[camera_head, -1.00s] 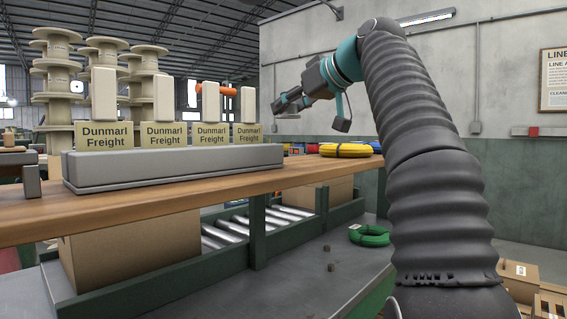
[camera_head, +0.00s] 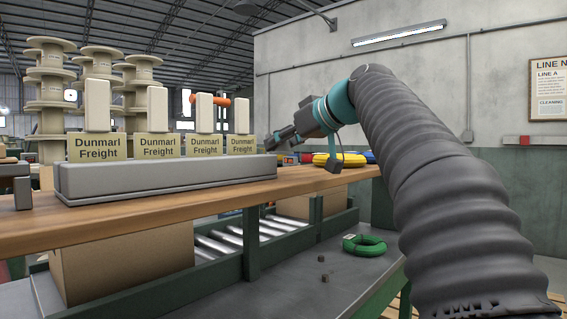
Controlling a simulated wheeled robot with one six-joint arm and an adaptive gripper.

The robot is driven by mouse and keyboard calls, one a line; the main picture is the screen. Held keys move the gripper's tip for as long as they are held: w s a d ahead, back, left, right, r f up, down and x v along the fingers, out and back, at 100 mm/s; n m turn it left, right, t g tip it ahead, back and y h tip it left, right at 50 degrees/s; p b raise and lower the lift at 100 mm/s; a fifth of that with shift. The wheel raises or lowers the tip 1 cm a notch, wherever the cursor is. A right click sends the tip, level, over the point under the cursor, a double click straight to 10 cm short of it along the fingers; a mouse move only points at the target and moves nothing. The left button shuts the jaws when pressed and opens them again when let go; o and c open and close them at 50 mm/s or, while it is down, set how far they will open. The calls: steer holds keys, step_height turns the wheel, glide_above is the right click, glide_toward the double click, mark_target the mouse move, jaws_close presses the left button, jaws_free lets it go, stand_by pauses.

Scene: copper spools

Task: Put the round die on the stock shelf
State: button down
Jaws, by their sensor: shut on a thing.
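My gripper (camera_head: 272,143) is at the end of my raised arm, pointing left, just right of the rightmost labelled box and above the wooden bench top (camera_head: 180,203). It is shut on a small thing. I take this to be the round die, but its shape is too small and dark to make out. Two small dark blocks (camera_head: 323,270) lie on the grey lower surface (camera_head: 300,285) below the bench; I cannot tell their exact shape. I cannot pick out with certainty which surface is the stock shelf.
A grey plinth (camera_head: 160,180) bears several Dunmarl Freight boxes (camera_head: 156,146) with pale upright blocks. An orange cylinder (camera_head: 218,101) shows behind. A cardboard box (camera_head: 120,265) sits underneath.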

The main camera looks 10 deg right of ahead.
mark_target(282, 174)
steer(key=shift+f+b, duration=0.3)
steer(key=shift+f, duration=1.8)
steer(key=c, duration=0.7)
jaws_free()
